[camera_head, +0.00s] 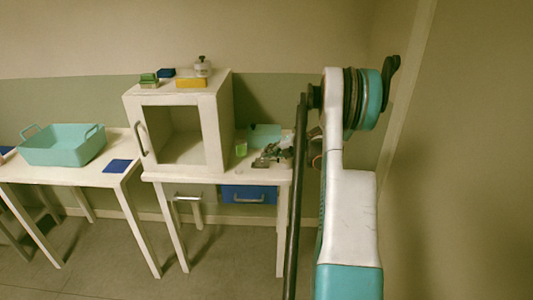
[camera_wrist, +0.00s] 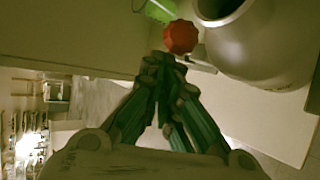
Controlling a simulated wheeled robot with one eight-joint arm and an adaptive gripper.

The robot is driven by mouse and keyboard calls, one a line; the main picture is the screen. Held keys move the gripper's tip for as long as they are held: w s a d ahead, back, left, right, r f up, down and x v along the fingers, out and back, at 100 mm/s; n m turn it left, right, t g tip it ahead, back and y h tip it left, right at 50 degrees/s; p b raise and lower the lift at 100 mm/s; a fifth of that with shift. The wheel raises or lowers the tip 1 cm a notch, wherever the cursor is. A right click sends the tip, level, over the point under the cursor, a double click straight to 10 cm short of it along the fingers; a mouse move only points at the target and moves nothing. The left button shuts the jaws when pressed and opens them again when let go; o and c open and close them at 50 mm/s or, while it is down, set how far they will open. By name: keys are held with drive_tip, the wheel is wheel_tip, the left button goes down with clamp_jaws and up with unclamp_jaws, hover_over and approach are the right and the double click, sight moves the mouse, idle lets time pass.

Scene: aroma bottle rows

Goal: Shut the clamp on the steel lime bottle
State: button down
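My gripper (camera_wrist: 164,62) has its green fingers drawn together at the tips in the wrist view, and I see nothing held between them. A red faceted knob or cap (camera_wrist: 180,37) is just beyond the fingertips; I cannot tell whether they touch. A large grey, round, open-mouthed vessel (camera_wrist: 262,45) is right of the fingers. A bright green item (camera_wrist: 158,10) is cut off at the top edge. In the head view a small lime-green item (camera_head: 240,148) stands on the table beside the white cabinet. I cannot make out which thing is the steel lime bottle or its clamp.
The white open cabinet (camera_head: 216,112) stands left on the table (camera_head: 222,174), with small boxes and a grey bottle (camera_head: 203,66) on top. A blue drawer (camera_head: 248,194) hangs below. A teal basket (camera_head: 62,149) is on the left table. My arm covers the right side.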

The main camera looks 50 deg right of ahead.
drive_tip(key=shift+s+d+f, duration=0.1)
drive_tip(key=shift+s+d, duration=0.1)
drive_tip(key=shift+d, duration=0.15)
idle(0.3)
